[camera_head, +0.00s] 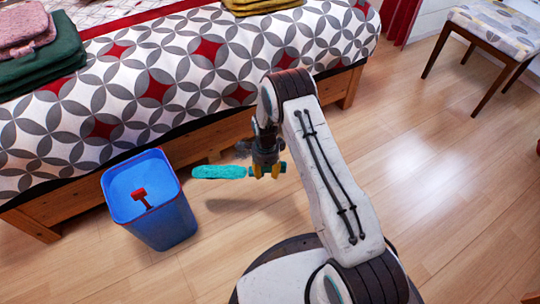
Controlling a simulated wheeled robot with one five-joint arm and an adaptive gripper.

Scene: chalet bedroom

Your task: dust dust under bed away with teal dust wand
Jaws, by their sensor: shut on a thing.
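The teal dust wand (220,172) is held level above the floor, with its fluffy head pointing left. My gripper (266,172) is shut on its handle, in front of the bed's side. The bed (100,130) has a patterned spread and a wooden frame. A dark gap shows under the bed's side rail. A small grey fuzzy patch (243,149) shows beside my gripper, near the bed's lower edge; it may be dust. The rest of the space under the bed is hidden by the rail and my arm.
A blue bin (168,222) with a red-handled thing (141,197) in it stands left of the wand, close to the bed. A cushioned stool (495,30) stands at the upper right. Wooden floor is clear between bin and arm and at the right.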

